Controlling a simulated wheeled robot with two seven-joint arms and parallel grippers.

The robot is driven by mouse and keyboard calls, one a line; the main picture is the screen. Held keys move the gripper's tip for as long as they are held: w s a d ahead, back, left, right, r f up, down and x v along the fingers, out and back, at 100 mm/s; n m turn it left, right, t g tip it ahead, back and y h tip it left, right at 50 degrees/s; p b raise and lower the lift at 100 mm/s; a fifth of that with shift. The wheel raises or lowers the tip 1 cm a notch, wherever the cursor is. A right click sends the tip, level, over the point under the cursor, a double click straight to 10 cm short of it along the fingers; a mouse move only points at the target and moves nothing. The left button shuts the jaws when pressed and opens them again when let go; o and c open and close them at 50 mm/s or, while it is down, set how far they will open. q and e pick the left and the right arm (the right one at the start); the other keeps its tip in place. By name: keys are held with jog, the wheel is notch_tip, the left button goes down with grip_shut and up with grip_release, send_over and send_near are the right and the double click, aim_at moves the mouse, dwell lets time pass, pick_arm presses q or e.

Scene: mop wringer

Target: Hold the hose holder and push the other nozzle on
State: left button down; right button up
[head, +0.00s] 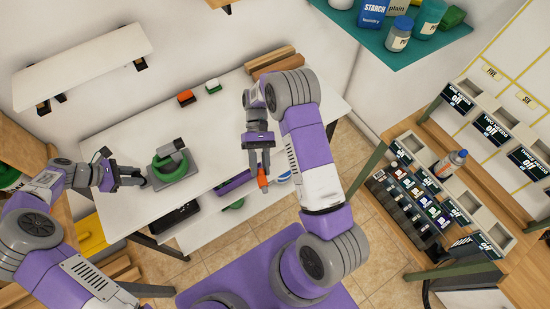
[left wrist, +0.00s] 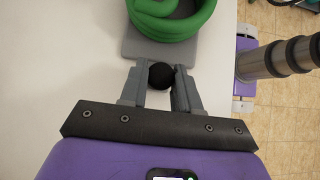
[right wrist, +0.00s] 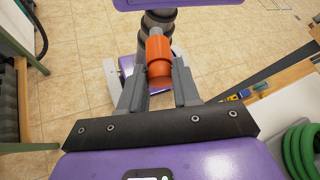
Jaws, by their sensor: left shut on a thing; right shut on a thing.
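The hose holder (head: 188,178) is a grey plate on the white table, with a green hose (head: 160,170) coiled on it and a grey upright part (head: 168,148) at its back. My left gripper (head: 144,181) is at the holder's left side, shut on a black ball knob (left wrist: 161,75) beside the plate. My right gripper (head: 260,170) is shut on an orange nozzle (right wrist: 159,62), held in the air past the table's front edge, right of the holder. In the right wrist view the nozzle points away from my gripper, with a paler narrow tip. The hose's free end cannot be made out.
An orange-topped piece (head: 186,97) and a green-and-white piece (head: 213,86) lie at the table's back. Wooden blocks (head: 270,60) lie at its back right. A wall shelf (head: 85,65) hangs above left. A rack of bins (head: 420,200) stands at the right. Tiled floor is open between.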

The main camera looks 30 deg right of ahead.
jog(key=w+a+r+m+t+y, duration=0.1)
jog(key=w+r+m+t+y, duration=0.1)
jog(key=w+m+t, duration=0.5)
jog(key=w+a+r+m+t+y, duration=0.1)
jog(key=w+r+m+t+y, duration=0.1)
jog(key=w+m+t+y, duration=0.2)
jog(key=w+m+t, duration=0.3)
jog(key=w+t, duration=0.1)
jog(key=w, duration=0.2)
jog(key=shift+w+a+r, duration=0.15)
jog(key=shift+w+a, duration=0.05)
jog(key=shift+a, duration=0.05)
jog(key=shift+w+a, duration=0.1)
jog(key=shift+a, duration=2.1)
jog(key=shift+w+a, duration=0.1)
jog(key=shift+a, duration=1.6)
